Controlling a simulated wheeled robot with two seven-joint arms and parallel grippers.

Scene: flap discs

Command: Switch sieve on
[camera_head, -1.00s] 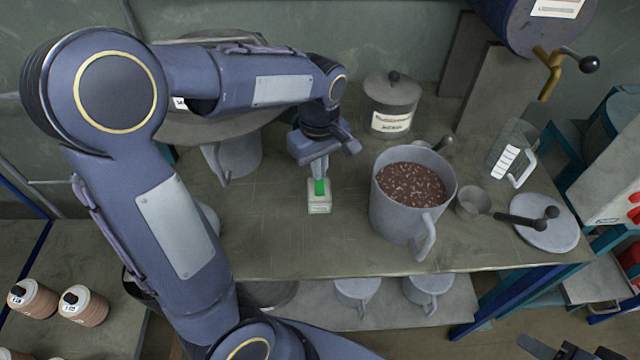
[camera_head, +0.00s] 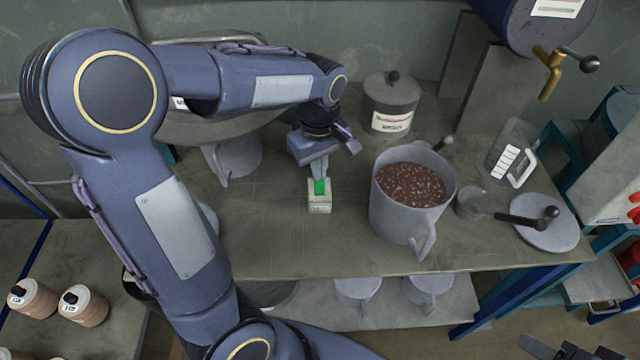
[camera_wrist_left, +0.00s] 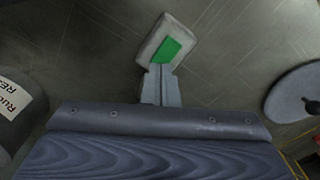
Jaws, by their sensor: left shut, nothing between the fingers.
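The switch (camera_head: 319,203) is a small whitish box with a green rocker on its top, standing on the bench. It also shows in the left wrist view (camera_wrist_left: 150,42), with the green rocker (camera_wrist_left: 168,50) right by my fingertips. My left gripper (camera_head: 320,178) is shut and empty, pointing down at the far edge of the green part. I cannot tell whether the tips touch it. The sieve (camera_head: 235,155), a grey round machine at the left of the bench, is partly hidden by my left arm. My right gripper is not clearly seen.
A grey jug (camera_head: 395,215) full of brown granules stands just right of the switch. A lidded pot (camera_head: 390,95) stands behind it. A scoop (camera_head: 474,203), a clear jug (camera_head: 511,152) and a round lid (camera_head: 560,235) are further right. The bench front before the switch is clear.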

